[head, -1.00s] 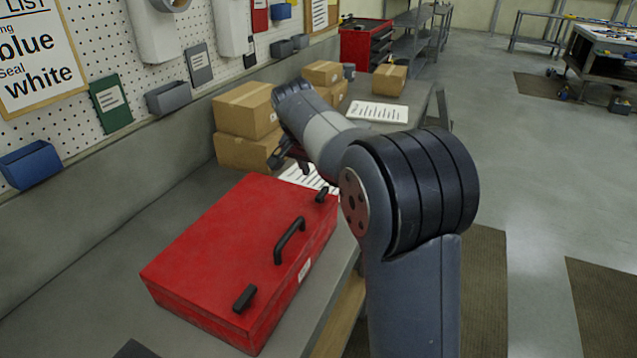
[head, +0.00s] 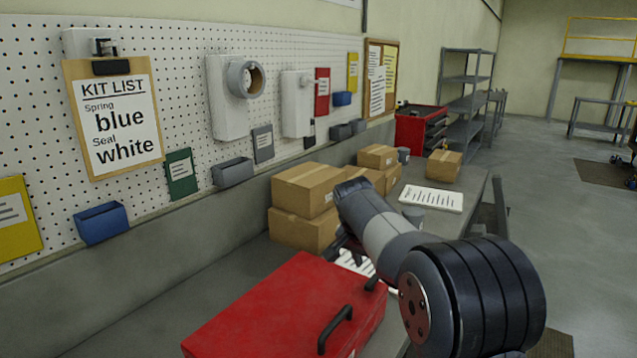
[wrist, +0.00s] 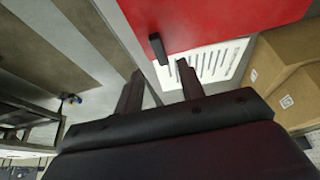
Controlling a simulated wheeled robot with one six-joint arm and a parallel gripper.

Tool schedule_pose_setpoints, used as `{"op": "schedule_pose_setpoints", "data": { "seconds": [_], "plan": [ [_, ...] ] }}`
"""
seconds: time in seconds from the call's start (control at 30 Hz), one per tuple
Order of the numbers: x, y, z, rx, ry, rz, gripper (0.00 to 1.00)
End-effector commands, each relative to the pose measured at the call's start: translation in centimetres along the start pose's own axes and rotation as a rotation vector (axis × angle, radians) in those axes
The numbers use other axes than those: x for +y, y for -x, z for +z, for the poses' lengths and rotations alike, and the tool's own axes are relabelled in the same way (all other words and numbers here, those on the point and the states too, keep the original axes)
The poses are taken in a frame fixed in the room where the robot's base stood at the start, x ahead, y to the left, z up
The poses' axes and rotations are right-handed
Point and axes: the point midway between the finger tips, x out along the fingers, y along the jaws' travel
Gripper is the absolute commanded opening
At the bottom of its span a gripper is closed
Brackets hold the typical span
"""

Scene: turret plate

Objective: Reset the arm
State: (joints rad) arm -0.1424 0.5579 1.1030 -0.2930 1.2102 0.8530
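My gripper (wrist: 160,84) shows two dark fingers set apart with nothing between them in the wrist view, so it is open and empty. In the head view my gripper (head: 345,240) is small and partly hidden beside my arm. It is above the bench, between the red toolbox (head: 270,312) and the stacked cardboard boxes (head: 305,188). The toolbox lid is shut, and its black latch (wrist: 158,48) and a printed sheet (wrist: 212,62) show beyond the fingers in the wrist view.
A pegboard on the left holds a kit list (head: 117,125) reading spring blue, seal white, with several bins and cards. Open floor (head: 560,230) is to the right.

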Motion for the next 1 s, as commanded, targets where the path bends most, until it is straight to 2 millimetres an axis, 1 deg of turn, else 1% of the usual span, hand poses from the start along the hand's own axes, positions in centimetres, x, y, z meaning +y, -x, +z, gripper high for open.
{"op": "schedule_pose_setpoints", "data": {
  "seconds": [0.03, 0.2, 0.37, 0.6, 1.0],
  "plan": [
    [0.1, -1.0, 0.0, -0.004, 0.001, 0.004, 0.37],
    [0.1, -4.1, 0.0, -0.003, 0.000, 0.003, 0.37],
    [0.1, -6.1, 0.0, -0.001, 0.001, 0.002, 0.37],
    [0.1, -6.1, 0.0, 0.001, 0.038, -0.016, 0.37],
    [0.0, -6.1, 0.1, 0.000, 0.026, -0.010, 0.37]
  ]
}}
